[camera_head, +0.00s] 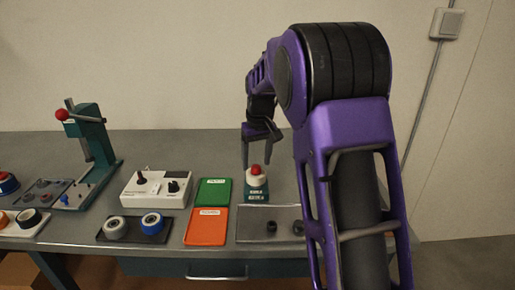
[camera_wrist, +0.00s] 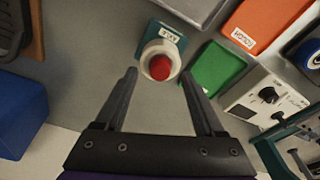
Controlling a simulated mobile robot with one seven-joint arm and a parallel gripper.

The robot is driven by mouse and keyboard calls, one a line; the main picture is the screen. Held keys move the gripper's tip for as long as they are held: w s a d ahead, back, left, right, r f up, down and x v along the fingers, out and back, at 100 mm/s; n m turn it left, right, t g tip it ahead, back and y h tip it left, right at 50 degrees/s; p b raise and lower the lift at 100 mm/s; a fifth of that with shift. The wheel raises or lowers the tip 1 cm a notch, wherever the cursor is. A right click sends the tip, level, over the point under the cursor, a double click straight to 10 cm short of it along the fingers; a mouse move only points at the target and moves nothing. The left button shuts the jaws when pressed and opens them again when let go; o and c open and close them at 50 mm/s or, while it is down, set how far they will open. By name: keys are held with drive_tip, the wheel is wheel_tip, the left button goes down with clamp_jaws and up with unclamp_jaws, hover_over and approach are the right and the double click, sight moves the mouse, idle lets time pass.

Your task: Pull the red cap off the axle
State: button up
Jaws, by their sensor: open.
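The red cap (camera_head: 254,169) sits on top of a white round wheel (camera_head: 257,179) on a small teal stand (camera_head: 257,197) with a label. In the wrist view the red cap (camera_wrist: 160,68) shows in the middle of the white wheel (camera_wrist: 151,56), and the teal stand (camera_wrist: 173,41) lies behind it. The axle itself is hidden. My gripper (camera_head: 259,147) is open and empty, above the stand with its fingers pointing down. In the wrist view my fingertips (camera_wrist: 159,76) appear on either side of the cap, apart from it.
A green tray (camera_head: 213,191) and an orange tray (camera_head: 206,227) lie left of the stand, a grey tray (camera_head: 270,226) in front. Further left are a white control box (camera_head: 157,190), a tray of wheels (camera_head: 135,228) and a teal press (camera_head: 92,140). The bench behind the stand is clear.

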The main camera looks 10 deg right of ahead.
drive_tip(key=shift+w+f, duration=0.1)
drive_tip(key=shift+f, duration=0.5)
clamp_jaws()
idle(0.3)
idle(1.3)
